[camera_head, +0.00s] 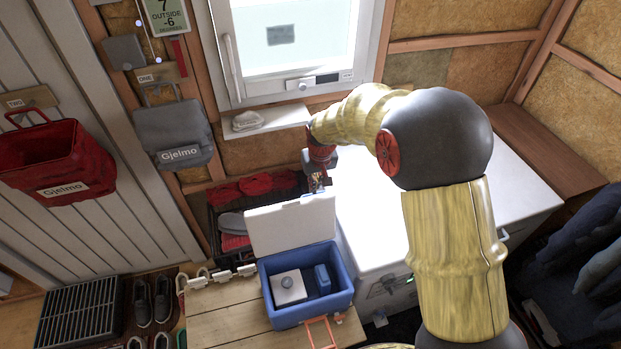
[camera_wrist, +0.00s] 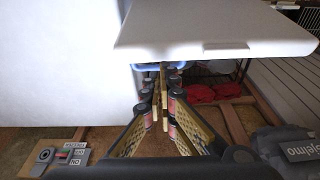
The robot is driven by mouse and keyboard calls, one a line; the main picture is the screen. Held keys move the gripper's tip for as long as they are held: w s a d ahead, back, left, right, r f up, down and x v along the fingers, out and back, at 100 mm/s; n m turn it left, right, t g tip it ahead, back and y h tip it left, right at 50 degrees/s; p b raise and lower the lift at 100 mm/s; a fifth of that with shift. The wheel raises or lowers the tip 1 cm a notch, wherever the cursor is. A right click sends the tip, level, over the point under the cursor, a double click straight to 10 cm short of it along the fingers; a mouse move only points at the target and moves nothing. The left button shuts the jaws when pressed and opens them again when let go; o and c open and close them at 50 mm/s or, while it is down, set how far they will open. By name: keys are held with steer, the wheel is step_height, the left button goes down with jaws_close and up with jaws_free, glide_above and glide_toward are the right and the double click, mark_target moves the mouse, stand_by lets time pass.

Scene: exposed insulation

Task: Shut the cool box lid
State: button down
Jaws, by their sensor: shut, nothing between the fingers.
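The cool box (camera_head: 318,312) is blue and stands on a light wooden bench. Its white lid (camera_head: 291,226) is open, standing up at the back edge of the box. Inside the box lie a white block with a round knob (camera_head: 288,285) and a small blue block (camera_head: 322,278). My gripper (camera_head: 318,186) is at the top edge of the lid, near its right end. In the wrist view my gripper (camera_wrist: 163,75) has its fingers together and empty, close to the lid (camera_wrist: 215,32). I cannot tell whether the fingertips touch it.
A white chest (camera_head: 405,215) stands right of the box. A dark crate with red items (camera_head: 255,187) is behind the lid. A red bag (camera_head: 58,160) and a grey bag (camera_head: 175,135) hang on the left. Shoes (camera_head: 152,300) stand at lower left.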

steer(key=w+a+r+t, duration=0.1)
steer(key=w+r+t, duration=0.15)
steer(key=w, duration=0.35)
step_height(320, 180, down, 9)
steer(key=shift+s+g, duration=0.25)
steer(key=shift+g, duration=0.1)
stand_by(0.3)
